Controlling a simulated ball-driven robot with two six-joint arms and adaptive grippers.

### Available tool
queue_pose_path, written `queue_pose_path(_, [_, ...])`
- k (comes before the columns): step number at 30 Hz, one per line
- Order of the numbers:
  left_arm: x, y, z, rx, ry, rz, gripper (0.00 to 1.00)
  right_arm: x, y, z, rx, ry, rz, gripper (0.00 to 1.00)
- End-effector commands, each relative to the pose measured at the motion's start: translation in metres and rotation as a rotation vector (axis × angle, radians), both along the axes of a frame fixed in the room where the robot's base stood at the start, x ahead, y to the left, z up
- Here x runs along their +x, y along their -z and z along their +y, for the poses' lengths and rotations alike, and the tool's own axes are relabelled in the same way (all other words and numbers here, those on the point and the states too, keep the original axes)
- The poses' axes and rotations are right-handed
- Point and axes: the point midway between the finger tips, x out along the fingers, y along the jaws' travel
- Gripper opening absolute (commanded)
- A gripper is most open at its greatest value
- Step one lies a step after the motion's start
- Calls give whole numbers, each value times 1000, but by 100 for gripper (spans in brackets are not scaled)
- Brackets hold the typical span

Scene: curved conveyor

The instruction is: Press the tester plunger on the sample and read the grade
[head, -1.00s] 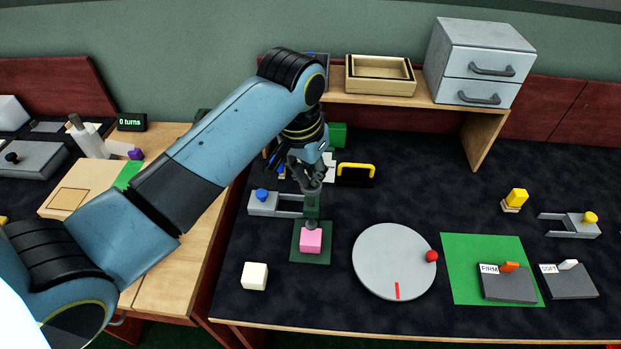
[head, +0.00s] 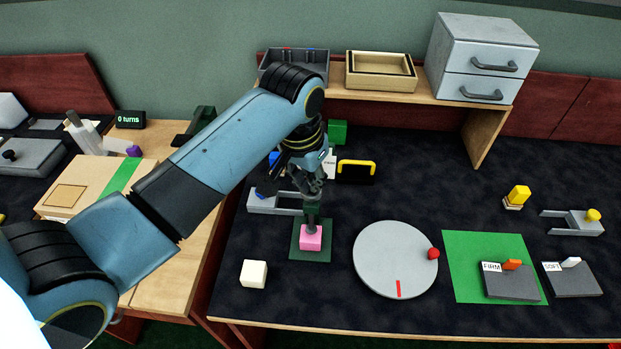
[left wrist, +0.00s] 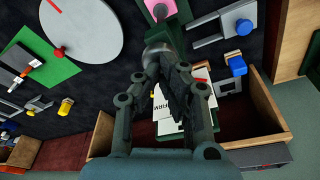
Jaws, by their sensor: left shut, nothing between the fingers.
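The tester has a dark green base (head: 322,255) and a dark post with a plunger (head: 311,223). A pink block (head: 310,241) sits on the base under the plunger. The plunger foot meets the block's top, which looks pressed in. My left gripper (head: 311,199) is shut and empty, pointing down at the plunger's top. In the left wrist view, its fingertips (left wrist: 157,58) are at the round grey plunger head (left wrist: 157,45), seemingly touching. The pink block (left wrist: 160,9) shows beyond. A white card marked FIRM (left wrist: 172,112) lies behind the tester. My right gripper is out of view.
A cream cube (head: 253,274) stands left of the tester. A grey disc (head: 385,262) with a red knob lies right. A green mat (head: 463,262) and plates labelled FIRM (head: 510,286) and SOFT (head: 572,280) lie farther right. A shelf (head: 440,97) stands behind.

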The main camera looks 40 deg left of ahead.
Motion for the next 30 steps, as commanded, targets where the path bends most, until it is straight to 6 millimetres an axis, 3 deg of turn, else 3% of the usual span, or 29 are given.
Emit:
queue_pose_path(18, [-1,20,0,-1,0,3,0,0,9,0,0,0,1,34])
queue_pose_path(30, [-1,20,-1,-3,0,4,0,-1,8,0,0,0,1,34])
